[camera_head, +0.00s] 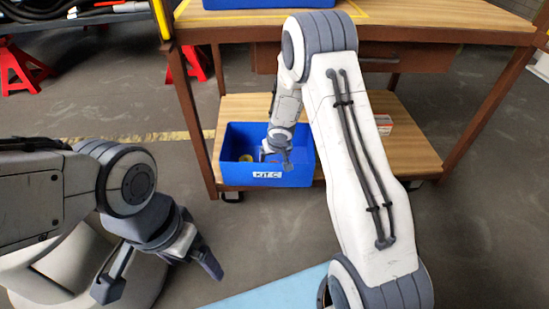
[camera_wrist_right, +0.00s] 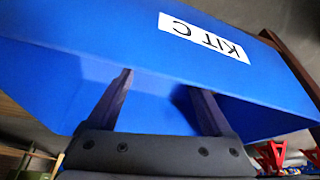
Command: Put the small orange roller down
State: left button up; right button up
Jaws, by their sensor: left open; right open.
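A blue bin labelled KIT C (camera_head: 228,176) stands on the lower wooden shelf of the workbench. It also fills much of the right wrist view (camera_wrist_right: 70,70). My right gripper (camera_head: 277,160) is down at the bin's opening, and its two fingers (camera_wrist_right: 160,82) are spread apart with nothing seen between them. I cannot make out the small orange roller in either view. A small yellow round thing (camera_head: 246,158) shows inside the bin, left of the right gripper. My left gripper (camera_head: 160,276) is open and empty above the floor at the lower left.
The wooden lower shelf (camera_head: 410,155) has bare room right of the bin, with a small red and white box (camera_head: 383,124) on it. The bench top (camera_head: 440,18) is above my right forearm. Red stands (camera_head: 18,72) are at the far left. A light blue surface (camera_head: 275,292) lies in front.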

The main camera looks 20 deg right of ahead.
jog(key=s+a+r+n+p, duration=0.1)
jog(key=s+a+r+p, duration=0.3)
jog(key=r, duration=0.5)
jog(key=s+a+r+n+p, duration=0.1)
jog(key=s+a+r, duration=0.2)
jog(key=s+r, duration=0.5)
jog(key=s+a+r+n+g, duration=0.2)
jog(key=s+a+r+n, duration=0.1)
jog(key=s, duration=0.8)
jog(key=s+a+r+n+g+y, duration=0.1)
jog(key=s+a+r, duration=0.5)
jog(key=s, duration=0.6)
jog(key=a+n+g, duration=0.1)
jog(key=n, duration=0.1)
jog(key=shift+s+a+r+n+g, duration=0.15)
jog(key=shift+s+r+n+g, duration=0.1)
jog(key=shift+s+n+g, duration=0.05)
notch_tip(320, 180, up, 48)
jog(key=p, duration=4.8)
